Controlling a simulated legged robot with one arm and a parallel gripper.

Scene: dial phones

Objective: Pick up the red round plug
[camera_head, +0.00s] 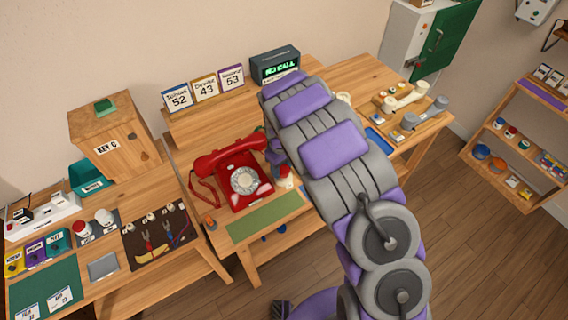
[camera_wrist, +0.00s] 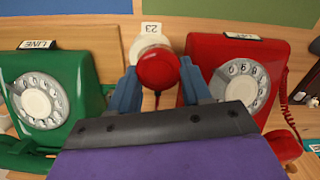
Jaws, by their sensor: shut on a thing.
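The red round plug (camera_wrist: 158,69) is between the two blue-grey fingers of my gripper (camera_wrist: 160,88) in the wrist view. The fingers are shut on it from both sides. A white round piece (camera_wrist: 150,43) lies just beyond the plug, by a tag reading 23; I cannot tell whether the plug is clear of it. In the head view, my arm covers most of the gripper (camera_head: 278,158), which points down beside the red dial phone (camera_head: 240,176). A small red and white piece shows there (camera_head: 285,178).
A green dial phone (camera_wrist: 40,95) stands left of the gripper in the wrist view, and the red phone (camera_wrist: 240,80) stands close on the right. A green mat (camera_head: 264,219) lies in front of the red phone. A display box (camera_head: 275,65) and number cards stand behind.

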